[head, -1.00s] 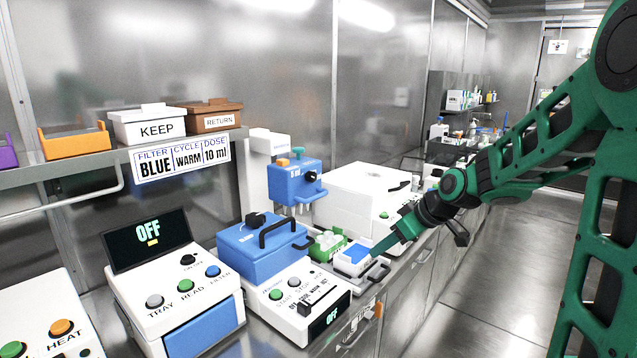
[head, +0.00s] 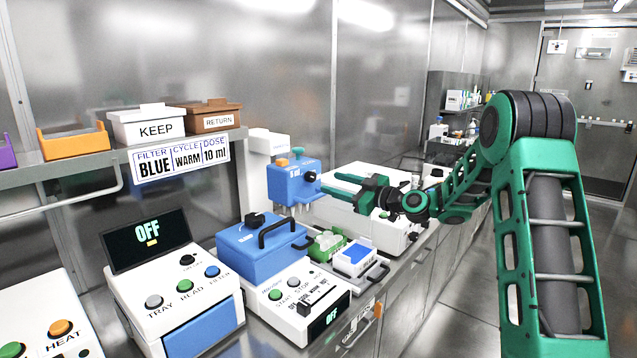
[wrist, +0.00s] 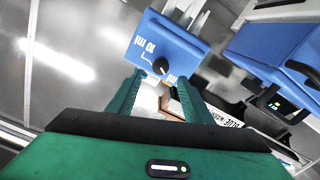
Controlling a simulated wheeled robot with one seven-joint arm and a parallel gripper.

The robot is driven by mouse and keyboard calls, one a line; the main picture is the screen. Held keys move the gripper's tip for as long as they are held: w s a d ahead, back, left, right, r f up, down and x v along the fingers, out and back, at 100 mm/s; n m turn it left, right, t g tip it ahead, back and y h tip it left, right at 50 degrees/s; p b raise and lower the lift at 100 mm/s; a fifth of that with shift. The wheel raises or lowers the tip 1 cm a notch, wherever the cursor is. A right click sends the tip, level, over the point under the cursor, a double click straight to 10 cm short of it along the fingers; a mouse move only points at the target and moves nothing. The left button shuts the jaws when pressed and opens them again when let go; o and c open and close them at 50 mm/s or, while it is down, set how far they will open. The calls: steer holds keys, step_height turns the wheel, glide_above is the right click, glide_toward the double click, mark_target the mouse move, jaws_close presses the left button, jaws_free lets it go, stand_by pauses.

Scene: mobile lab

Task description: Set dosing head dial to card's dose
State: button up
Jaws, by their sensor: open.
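The dosing head (head: 285,184) is a blue box on a white stand, with its black round dial (head: 310,177) facing right. In the wrist view the dial (wrist: 160,67) lies between and just ahead of my fingertips (wrist: 159,77). The blue face (wrist: 182,38) there carries white lettering that seems to read 10 ml; where the dial points is too small to tell. My gripper (head: 330,182) is open and empty, its two green fingers pointing left at the dial, with no clear contact. The card (head: 181,160) on the shelf edge reads FILTER BLUE, CYCLE WARM, DOSE 10 ml.
Below the dosing head stand a blue-lidded machine (head: 262,250) with a black handle, a green rack (head: 326,244) and a white-and-blue box (head: 356,258). A white machine (head: 350,205) lies behind my gripper. KEEP (head: 150,127) and RETURN (head: 215,118) bins stand on the shelf.

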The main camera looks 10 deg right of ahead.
mark_target(314, 177)
steer(key=x, duration=0.7)
steer(key=shift+w+a, duration=0.25)
steer(key=shift+w, duration=0.05)
steer(key=c, duration=1.1)
steer(key=shift+o, duration=0.2)
steer(key=shift+d, duration=0.2)
